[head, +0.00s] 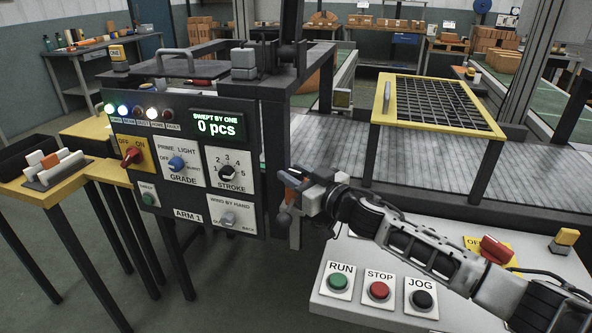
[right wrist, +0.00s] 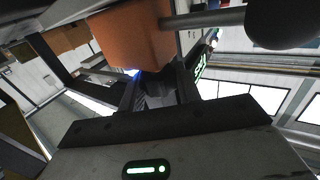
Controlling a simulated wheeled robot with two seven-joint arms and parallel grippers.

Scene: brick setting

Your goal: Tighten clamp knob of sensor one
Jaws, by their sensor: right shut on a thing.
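My right gripper (head: 303,186) reaches in from the right, at the right edge of the black control panel. In the right wrist view its two dark fingers (right wrist: 160,92) are shut on a small dark knob (right wrist: 156,86), which looks like the clamp knob. An orange block (right wrist: 135,38), seemingly the sensor body, sits just beyond the knob; it also shows in the head view (head: 293,176). A grey rod (right wrist: 205,18) runs from beside the block to a dark ball (right wrist: 285,22). The fingers hide most of the knob. My left gripper is out of view.
The control panel (head: 186,212), with switches and a green display (head: 217,124), stands close left of the gripper. Below my right arm is a console with RUN (head: 338,282), STOP and JOG buttons. A yellow-framed grid (head: 440,103) stands over the grey conveyor (head: 335,165).

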